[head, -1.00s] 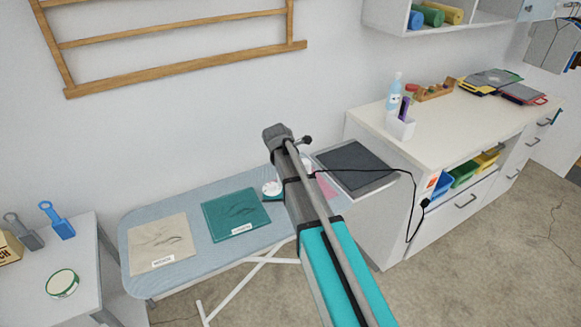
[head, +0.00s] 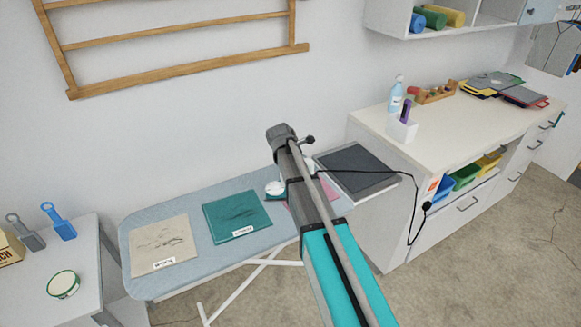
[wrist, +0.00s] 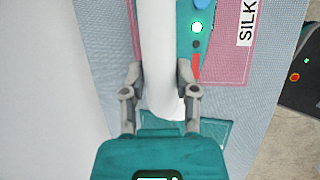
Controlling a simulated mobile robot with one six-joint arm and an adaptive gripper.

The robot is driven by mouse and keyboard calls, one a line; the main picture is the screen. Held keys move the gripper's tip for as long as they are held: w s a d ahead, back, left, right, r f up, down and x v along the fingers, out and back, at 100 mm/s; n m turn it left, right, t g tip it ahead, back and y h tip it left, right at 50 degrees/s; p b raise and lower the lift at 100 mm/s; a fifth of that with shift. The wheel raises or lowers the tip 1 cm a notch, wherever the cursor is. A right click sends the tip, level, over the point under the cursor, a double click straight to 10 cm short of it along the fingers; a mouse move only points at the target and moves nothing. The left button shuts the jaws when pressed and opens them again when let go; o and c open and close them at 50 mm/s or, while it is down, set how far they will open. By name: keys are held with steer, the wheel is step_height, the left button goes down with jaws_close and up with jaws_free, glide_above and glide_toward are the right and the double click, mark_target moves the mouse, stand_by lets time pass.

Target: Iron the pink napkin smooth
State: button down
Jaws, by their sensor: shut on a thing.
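The pink napkin (head: 325,188) lies on the light blue ironing board (head: 150,215), partly hidden behind my arm. In the wrist view, the pink napkin (wrist: 238,45) shows beside the iron with a white label reading SILK. The iron (wrist: 160,45) has a white handle and a teal body with a lit green light. My gripper (wrist: 158,88) is shut on its handle, with one finger on each side. The iron also shows beside my arm in the head view (head: 274,188). Whether its sole touches the napkin is hidden.
A teal napkin (head: 236,214) and a beige napkin (head: 163,245) lie left on the board. A dark pad (head: 357,167) lies to the right, with a black cord crossing nearby. A white counter (head: 450,125) stands right, a side table (head: 75,265) left.

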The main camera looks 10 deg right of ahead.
mark_target(308, 159)
steer(key=shift+w+d+r, duration=0.1)
steer(key=shift+w+d, duration=0.15)
steer(key=shift+d, duration=0.4)
steer(key=shift+w+d, duration=0.2)
steer(key=shift+d, duration=0.55)
steer(key=shift+w+d, duration=0.3)
steer(key=shift+d, duration=0.55)
steer(key=shift+w+d, duration=0.25)
steer(key=shift+d, duration=0.7)
steer(key=shift+w+d, duration=0.35)
steer(key=shift+d, duration=0.5)
steer(key=shift+w+d, duration=0.35)
steer(key=shift+d, duration=0.65)
steer(key=shift+w+d, duration=0.3)
steer(key=shift+d, duration=0.55)
steer(key=shift+w+d, duration=0.25)
steer(key=shift+d, duration=0.55)
